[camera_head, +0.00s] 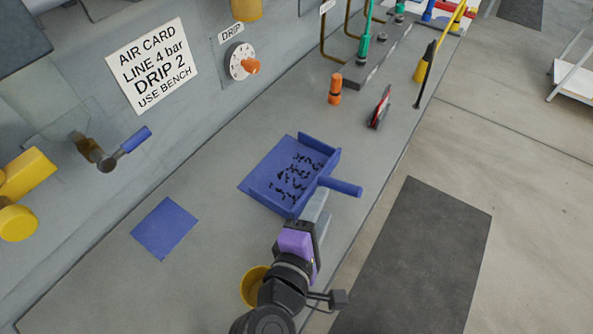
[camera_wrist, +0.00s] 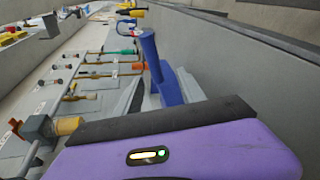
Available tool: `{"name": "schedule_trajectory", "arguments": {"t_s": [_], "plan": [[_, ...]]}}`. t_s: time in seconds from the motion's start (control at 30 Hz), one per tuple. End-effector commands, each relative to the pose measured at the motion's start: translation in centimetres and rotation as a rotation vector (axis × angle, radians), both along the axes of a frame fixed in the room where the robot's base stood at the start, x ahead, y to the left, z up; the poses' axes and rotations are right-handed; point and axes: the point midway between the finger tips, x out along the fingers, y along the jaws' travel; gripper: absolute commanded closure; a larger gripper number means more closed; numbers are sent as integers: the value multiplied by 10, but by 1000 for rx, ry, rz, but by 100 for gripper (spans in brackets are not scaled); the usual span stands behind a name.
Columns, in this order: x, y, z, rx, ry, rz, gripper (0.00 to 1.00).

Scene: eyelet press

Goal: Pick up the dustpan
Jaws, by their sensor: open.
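The blue dustpan (camera_head: 262,182) lies on the grey bench with several small black bits in it. Its round blue handle (camera_head: 342,187) points right, toward the bench's front edge. In the wrist view the handle (camera_wrist: 150,52) rises ahead, with more blue of the dustpan (camera_wrist: 168,90) below it. My gripper (camera_head: 318,204) is open and empty, just on the near side of the dustpan, close to the handle. In the wrist view the grey fingers of my gripper (camera_wrist: 157,92) show on either side of the blue part. I cannot tell whether they touch it.
A blue square (camera_head: 164,229) lies on the bench at left. A yellow cup (camera_head: 254,286) stands beside my arm. Beyond the dustpan are an orange cylinder (camera_head: 335,89) and a red-and-black tool (camera_head: 379,107). A valve with a blue handle (camera_head: 135,140) sticks out from the wall panel.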

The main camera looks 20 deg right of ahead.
Motion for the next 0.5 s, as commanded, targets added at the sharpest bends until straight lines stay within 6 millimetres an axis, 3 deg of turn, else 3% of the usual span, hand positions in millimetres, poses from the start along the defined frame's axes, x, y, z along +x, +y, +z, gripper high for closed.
{"name": "schedule_trajectory", "arguments": {"t_s": [0.5], "plan": [[41, -39, -3, 0, 0, -4, 53]]}}
